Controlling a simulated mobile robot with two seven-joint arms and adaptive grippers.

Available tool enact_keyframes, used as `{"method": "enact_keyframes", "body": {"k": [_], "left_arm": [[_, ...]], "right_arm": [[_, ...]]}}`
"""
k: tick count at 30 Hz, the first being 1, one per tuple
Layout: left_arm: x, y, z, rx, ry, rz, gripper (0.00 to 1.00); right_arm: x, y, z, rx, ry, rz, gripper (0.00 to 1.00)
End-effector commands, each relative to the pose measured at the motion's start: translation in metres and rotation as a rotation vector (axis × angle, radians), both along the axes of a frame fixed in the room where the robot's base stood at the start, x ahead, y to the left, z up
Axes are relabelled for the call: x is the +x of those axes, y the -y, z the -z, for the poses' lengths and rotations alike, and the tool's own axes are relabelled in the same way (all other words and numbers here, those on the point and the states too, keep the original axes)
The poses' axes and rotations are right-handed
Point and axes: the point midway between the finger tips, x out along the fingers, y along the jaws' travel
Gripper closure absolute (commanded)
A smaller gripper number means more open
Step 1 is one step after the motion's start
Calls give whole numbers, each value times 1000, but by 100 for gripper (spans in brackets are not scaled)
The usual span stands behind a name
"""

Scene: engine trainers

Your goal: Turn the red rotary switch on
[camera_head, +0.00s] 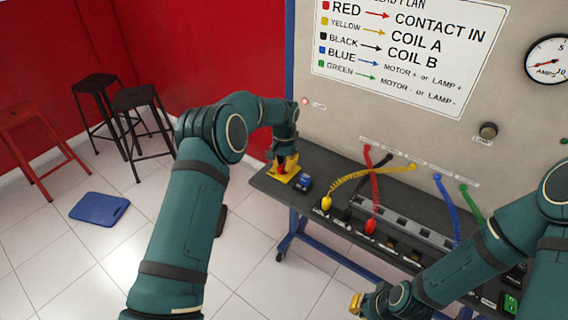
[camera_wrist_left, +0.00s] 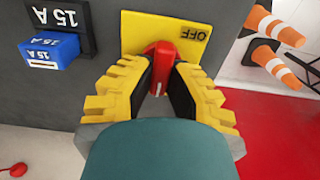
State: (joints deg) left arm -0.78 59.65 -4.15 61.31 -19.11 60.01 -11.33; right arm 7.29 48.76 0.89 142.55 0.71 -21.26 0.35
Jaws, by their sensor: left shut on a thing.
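The red rotary switch (camera_wrist_left: 163,62) sits on a yellow plate (camera_wrist_left: 140,32) marked OFF in the left wrist view. The OFF lettering appears upside down, to the right of the switch. My left gripper (camera_wrist_left: 160,85) has its yellow-padded fingers on both sides of the red handle and is shut on it. In the head view, the left gripper (camera_head: 287,160) is over the yellow plate (camera_head: 281,174) at the bench's left end, partly covering the switch. My right gripper (camera_head: 356,303) shows only a yellow tip at the bottom; its opening is unclear.
A blue 15 A block (camera_head: 304,183) stands close beside the yellow plate. Yellow, red, blue and green cables run across the dark bench (camera_head: 330,172). An upright panel (camera_head: 400,110) rises behind. Stools (camera_head: 140,100) and a blue mat (camera_head: 99,208) are on the left floor.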

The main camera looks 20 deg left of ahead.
Motion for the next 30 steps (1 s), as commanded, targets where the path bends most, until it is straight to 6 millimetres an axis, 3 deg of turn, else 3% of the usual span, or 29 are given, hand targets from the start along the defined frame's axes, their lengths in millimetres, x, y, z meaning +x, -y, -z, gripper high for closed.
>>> {"method": "enact_keyframes", "body": {"k": [15,16,18,30], "left_arm": [[-2,1,3,0,-8,21,100],[-2,1,3,0,-8,21,76],[-2,1,3,-1,-7,20,54],[0,0,-5,0,0,19,54]], "right_arm": [[0,0,0,0,0,0,100],[0,0,0,0,0,0,100],[0,0,0,0,0,0,100],[0,0,0,0,0,0,100]]}}
